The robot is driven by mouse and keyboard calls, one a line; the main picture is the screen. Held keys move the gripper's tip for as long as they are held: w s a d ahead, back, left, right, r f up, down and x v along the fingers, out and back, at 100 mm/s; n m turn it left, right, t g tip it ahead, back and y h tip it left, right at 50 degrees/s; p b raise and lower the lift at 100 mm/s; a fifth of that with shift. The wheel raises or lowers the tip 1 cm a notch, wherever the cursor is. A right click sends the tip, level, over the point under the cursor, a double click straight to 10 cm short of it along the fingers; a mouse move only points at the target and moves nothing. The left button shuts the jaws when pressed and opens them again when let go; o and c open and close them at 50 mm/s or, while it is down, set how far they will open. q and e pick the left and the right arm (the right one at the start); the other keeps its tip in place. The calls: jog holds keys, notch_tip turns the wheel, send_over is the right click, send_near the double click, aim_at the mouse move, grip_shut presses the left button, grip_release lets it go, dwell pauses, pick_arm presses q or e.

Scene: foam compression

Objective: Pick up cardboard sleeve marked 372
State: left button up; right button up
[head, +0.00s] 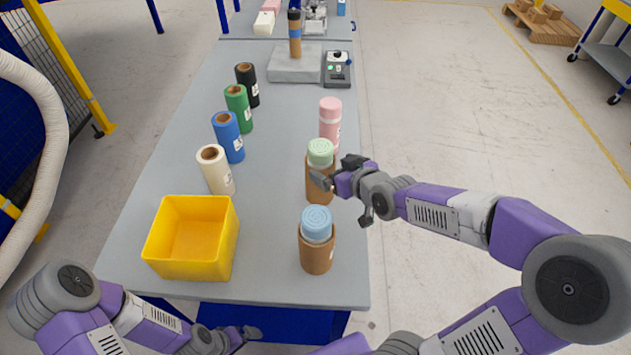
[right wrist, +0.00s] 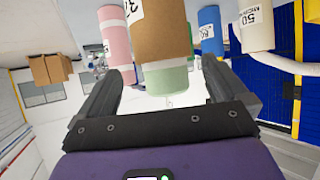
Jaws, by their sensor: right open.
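A brown cardboard sleeve (head: 320,188) with a rolled green foam piece (head: 320,150) sticking out of its top stands upright on the table's right side. In the right wrist view the sleeve (right wrist: 172,40) appears upside down, and its white label shows a partly cut-off number that seems to start with 37. My right gripper (head: 342,182) is at this sleeve; it is open (right wrist: 168,82), with its fingers to either side in the wrist view. Contact cannot be told. My left gripper (head: 243,336) is low at the table's front edge; its jaws are unclear.
Another brown sleeve (head: 316,252) with blue foam stands in front, and a pink roll (head: 330,122) stands behind. White (head: 218,175), blue (head: 229,140), green (head: 238,112) and black (head: 247,88) rolls line the left. A yellow bin (head: 160,258) sits front left. The table's middle is clear.

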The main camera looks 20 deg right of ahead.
jog(key=shift+w+f, duration=0.35)
jog(key=shift+w, duration=0.05)
jog(key=shift+w+a+f+b, duration=0.15)
jog(key=shift+w+f+b, duration=0.1)
jog(key=shift+w+b, duration=0.15)
jog(key=shift+b+x, duration=0.6)
jog(key=shift+x, duration=2.2)
jog(key=shift+a, duration=0.1)
jog(key=c, duration=1.2)
